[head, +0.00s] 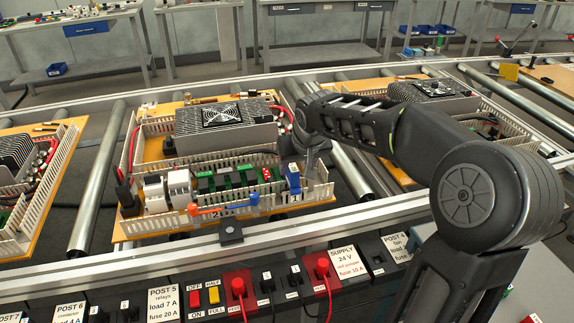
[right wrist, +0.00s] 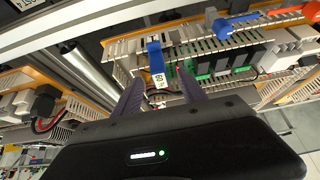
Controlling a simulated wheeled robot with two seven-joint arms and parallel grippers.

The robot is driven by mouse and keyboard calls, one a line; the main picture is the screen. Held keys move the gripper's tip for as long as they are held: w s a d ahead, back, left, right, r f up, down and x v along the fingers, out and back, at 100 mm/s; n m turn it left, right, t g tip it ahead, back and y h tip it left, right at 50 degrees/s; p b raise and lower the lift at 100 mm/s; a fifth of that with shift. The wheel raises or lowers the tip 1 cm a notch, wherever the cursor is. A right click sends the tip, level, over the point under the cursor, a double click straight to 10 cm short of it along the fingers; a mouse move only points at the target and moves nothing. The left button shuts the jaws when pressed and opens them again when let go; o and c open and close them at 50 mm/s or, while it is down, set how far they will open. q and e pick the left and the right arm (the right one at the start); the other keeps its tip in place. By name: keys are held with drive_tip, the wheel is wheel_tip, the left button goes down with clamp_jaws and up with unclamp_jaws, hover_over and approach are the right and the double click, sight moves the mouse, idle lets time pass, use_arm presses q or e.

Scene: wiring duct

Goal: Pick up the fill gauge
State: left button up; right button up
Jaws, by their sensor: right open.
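The fill gauge looks to be the blue strip (head: 293,176) standing at the right front of the middle board's wiring duct. In the right wrist view the blue strip (right wrist: 154,54) carries a white label with dark figures on its end. My right gripper (head: 308,160) is just above and beside it, pointing down. In the right wrist view its two fingers (right wrist: 160,90) are apart, with the strip showing between them. Nothing is clearly held, and I cannot tell whether a finger touches the strip. My left gripper is not in view.
Slotted duct walls (head: 318,192) and green terminals (head: 225,180) crowd the strip. An orange and blue tool (head: 222,208) lies along the board's front. A grey power supply (head: 224,124) stands behind. Metal rollers (head: 98,180) flank the board; a switch panel (head: 215,296) runs in front.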

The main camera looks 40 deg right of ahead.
sight(293, 175)
drive_tip(key=shift+w+d, duration=0.1)
drive_tip(key=shift+w, duration=0.15)
drive_tip(key=shift+s+r, duration=0.1)
drive_tip(key=shift+s, duration=0.15)
drive_tip(key=shift+x, duration=1.35)
drive_tip(key=shift+x, duration=2.65)
drive_tip(key=shift+c, duration=0.6)
clamp_jaws()
